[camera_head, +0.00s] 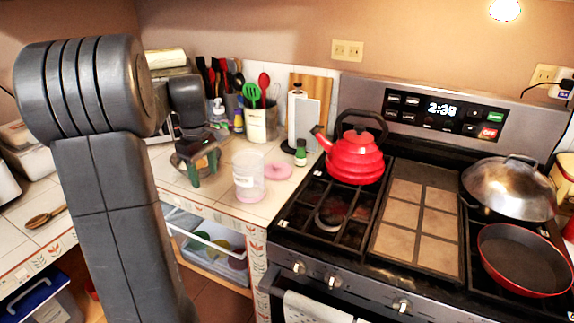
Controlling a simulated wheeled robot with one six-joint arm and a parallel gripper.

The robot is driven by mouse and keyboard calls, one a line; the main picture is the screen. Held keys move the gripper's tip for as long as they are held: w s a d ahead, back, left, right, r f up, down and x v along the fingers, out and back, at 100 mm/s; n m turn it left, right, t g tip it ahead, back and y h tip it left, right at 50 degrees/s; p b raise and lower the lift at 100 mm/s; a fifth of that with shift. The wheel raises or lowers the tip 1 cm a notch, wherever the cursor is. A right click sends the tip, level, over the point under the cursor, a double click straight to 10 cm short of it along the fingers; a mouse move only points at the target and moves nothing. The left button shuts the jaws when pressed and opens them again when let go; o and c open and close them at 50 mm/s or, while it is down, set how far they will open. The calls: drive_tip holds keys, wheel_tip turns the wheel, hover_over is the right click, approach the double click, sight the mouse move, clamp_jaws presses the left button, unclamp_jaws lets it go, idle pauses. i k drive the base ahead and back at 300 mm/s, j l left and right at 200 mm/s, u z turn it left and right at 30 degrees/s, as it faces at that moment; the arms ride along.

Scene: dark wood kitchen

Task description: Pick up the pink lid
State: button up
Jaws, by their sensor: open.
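The pink lid (279,171) lies on the white tiled counter, just right of a clear plastic container (249,178) and left of the stove. My gripper (202,172) is above the counter, to the left of the container and the lid. Its green-tipped fingers point down and are apart, with nothing seen between them. The lid is in plain view and my gripper does not touch it.
A small green bottle (301,153) stands behind the lid. A red kettle (354,158) sits on the stove to the right. Utensil holders (257,124) stand behind.

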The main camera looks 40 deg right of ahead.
sight(277, 171)
drive_tip(key=i+z, duration=0.4)
drive_tip(key=i+j+z, duration=0.1)
drive_tip(key=i+z, duration=0.35)
drive_tip(key=i+j+z, duration=0.25)
drive_tip(key=z, duration=0.15)
drive_tip(key=i, duration=0.05)
